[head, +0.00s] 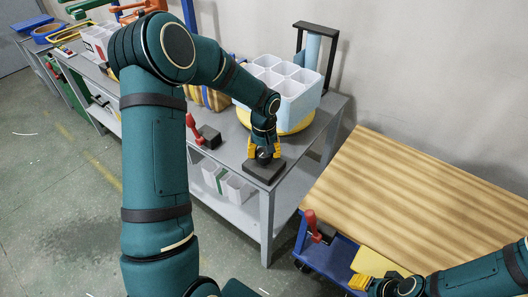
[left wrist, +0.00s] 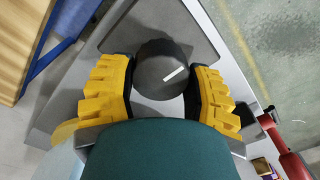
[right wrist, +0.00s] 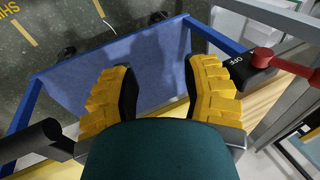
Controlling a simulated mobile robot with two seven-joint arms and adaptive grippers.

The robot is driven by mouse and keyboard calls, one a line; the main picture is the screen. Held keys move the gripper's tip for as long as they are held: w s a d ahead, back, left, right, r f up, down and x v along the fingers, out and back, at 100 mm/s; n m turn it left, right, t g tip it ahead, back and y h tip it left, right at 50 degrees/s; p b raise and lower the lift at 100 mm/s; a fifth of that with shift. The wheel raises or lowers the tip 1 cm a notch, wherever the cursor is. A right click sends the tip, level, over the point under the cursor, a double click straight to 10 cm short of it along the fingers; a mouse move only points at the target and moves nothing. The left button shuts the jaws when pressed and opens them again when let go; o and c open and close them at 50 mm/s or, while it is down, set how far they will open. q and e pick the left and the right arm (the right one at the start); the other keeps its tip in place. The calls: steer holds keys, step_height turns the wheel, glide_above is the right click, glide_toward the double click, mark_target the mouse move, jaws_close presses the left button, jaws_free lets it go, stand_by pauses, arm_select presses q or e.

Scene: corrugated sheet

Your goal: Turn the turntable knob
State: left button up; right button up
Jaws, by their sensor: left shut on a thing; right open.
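The turntable knob (left wrist: 160,72) is a round black knob with a white mark, seen in the left wrist view on a dark base plate. In the head view this base (head: 263,170) sits at the grey table's near corner. My left gripper (head: 263,151) points down over it, its yellow fingers on both sides of the knob and shut on it. The yellow turntable (head: 298,126) is just behind, carrying a pale box with several white compartments (head: 285,82). My right gripper (right wrist: 160,88) is open and empty above the blue cart; the head view shows it only partly.
A red-handled lever (head: 192,127) stands on the grey table (head: 215,155) left of the knob. Another red lever (head: 313,222) is on the blue cart (head: 330,258), beside a wood-topped surface (head: 425,195) that is clear. A black frame (head: 318,40) stands behind the turntable.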

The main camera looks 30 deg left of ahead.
arm_select(q)
steer(key=shift+m, duration=0.3)
steer(key=m+p, duration=0.1)
steer(key=m, duration=0.3)
steer(key=shift+r+m+p, duration=0.1)
steer(key=shift+m+p, duration=0.2)
steer(key=m+p, duration=0.1)
steer(key=m, duration=0.3)
steer(key=shift+d+m, duration=0.1)
steer(key=shift+m, duration=0.2)
steer(key=o, duration=1.2)
step_height(320, 180, up, 12)
